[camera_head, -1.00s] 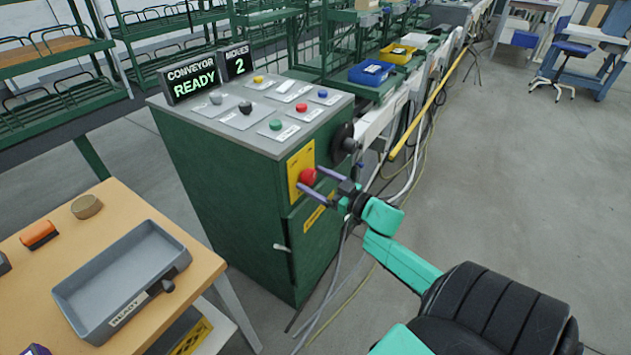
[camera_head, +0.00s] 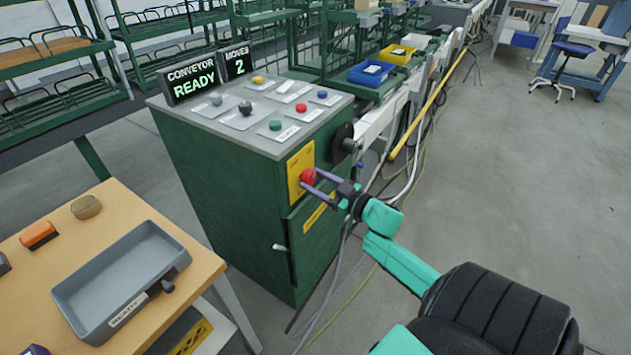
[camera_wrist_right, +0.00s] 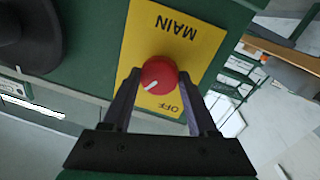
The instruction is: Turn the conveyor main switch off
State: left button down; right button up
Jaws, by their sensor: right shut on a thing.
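The conveyor main switch is a red round knob (camera_head: 308,177) on a yellow plate (camera_head: 294,166) on the side of the green control cabinet (camera_head: 225,190). In the right wrist view, the red knob (camera_wrist_right: 159,75) has a white pointer mark toward its lower left. The yellow plate (camera_wrist_right: 150,35) reads MAIN and OFF, upside down in this view. My right gripper (camera_head: 316,182) is shut on the knob, with one finger on each side, as the right wrist view also shows (camera_wrist_right: 158,85). My left gripper is not in view.
A display (camera_head: 190,80) on the cabinet reads CONVEYOR READY, and another (camera_head: 236,63) reads MOVES 2. A black round handle (camera_head: 343,142) sticks out beside the yellow plate. A wooden table (camera_head: 125,205) with a grey tray (camera_head: 70,300) stands at left. Open floor lies to the right.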

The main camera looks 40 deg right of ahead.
jog(key=n, duration=0.3)
jog(key=shift+f+n+b, duration=0.15)
jog(key=shift+n+b, duration=0.15)
jog(key=n+b, duration=0.1)
jog(key=n, duration=0.2)
jog(key=shift+f+n, duration=0.1)
jog(key=shift+n, duration=0.3)
jog(key=n+y+b, duration=0.1)
jog(key=n+b, duration=0.1)
jog(key=n, duration=0.2)
jog(key=shift+n, duration=0.3)
jog(key=shift+d+n+b, duration=0.1)
jog(key=shift+n+b, duration=0.85)
jog(key=shift+n, duration=0.65)
jog(key=o, duration=1.4)
